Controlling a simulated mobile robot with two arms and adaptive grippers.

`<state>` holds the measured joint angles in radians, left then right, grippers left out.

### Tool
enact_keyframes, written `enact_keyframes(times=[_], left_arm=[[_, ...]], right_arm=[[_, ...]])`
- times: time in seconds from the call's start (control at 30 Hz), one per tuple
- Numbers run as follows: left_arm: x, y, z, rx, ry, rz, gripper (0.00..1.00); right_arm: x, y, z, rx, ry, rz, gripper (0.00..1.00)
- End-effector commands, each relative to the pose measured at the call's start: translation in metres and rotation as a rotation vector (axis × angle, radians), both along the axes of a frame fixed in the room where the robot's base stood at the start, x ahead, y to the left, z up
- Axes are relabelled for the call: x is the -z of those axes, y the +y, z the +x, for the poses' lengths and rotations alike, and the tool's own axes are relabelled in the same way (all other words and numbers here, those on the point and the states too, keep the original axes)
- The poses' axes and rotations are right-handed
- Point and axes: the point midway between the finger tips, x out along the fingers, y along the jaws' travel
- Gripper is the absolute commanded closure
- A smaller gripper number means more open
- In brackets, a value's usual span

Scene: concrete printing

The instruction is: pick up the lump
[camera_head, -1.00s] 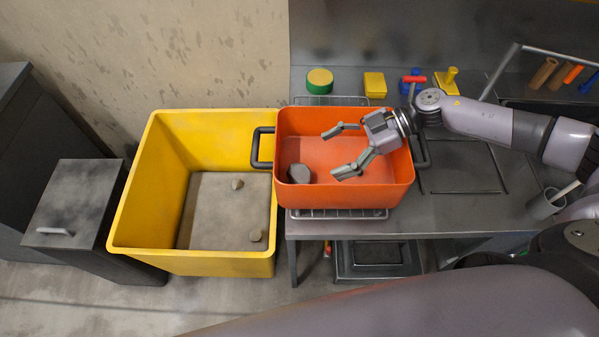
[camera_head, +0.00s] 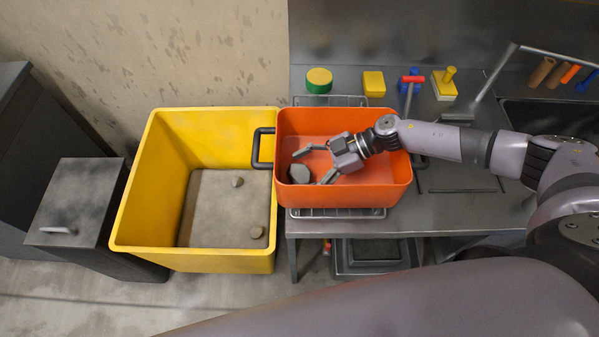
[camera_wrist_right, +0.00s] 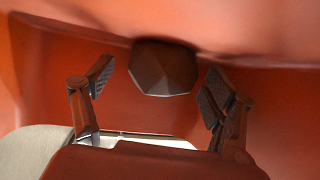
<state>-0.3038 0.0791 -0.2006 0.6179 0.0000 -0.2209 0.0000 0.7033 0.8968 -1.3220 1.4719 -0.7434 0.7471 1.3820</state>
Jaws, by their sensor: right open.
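The grey faceted lump (camera_head: 299,174) lies at the left end inside the orange tub (camera_head: 345,197). My right gripper (camera_head: 313,167) is open inside the tub, its fingers pointing left toward the lump. In the right wrist view the lump (camera_wrist_right: 163,68) shows dark, ahead of and between the two open fingertips (camera_wrist_right: 153,84), close to the tub wall. I cannot tell whether a finger touches it. My left gripper is not in view; a large arm link of mine crosses the bottom of the head view.
A yellow bin (camera_head: 190,261) with two small lumps on its floor stands left of the tub. The tub's black handle (camera_head: 262,148) sticks out between them. Sponges and tools, such as a yellow block (camera_head: 373,84), line the back of the metal bench (camera_head: 470,215).

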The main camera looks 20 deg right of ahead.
Motion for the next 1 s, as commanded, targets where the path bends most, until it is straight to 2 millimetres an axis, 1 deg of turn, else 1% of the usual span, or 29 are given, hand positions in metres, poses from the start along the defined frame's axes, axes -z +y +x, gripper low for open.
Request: enact_keyframes(times=[0.07,0.9,1.0], left_arm=[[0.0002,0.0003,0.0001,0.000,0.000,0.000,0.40],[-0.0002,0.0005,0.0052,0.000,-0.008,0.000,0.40],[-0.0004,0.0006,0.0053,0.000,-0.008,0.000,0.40]], right_arm=[[0.0002,-0.0003,-0.0001,0.000,0.000,0.000,0.23],[-0.0002,-0.0007,-0.0001,0.000,0.000,0.000,0.79],[-0.0010,-0.0004,0.0004,0.000,0.000,0.001,0.79]])
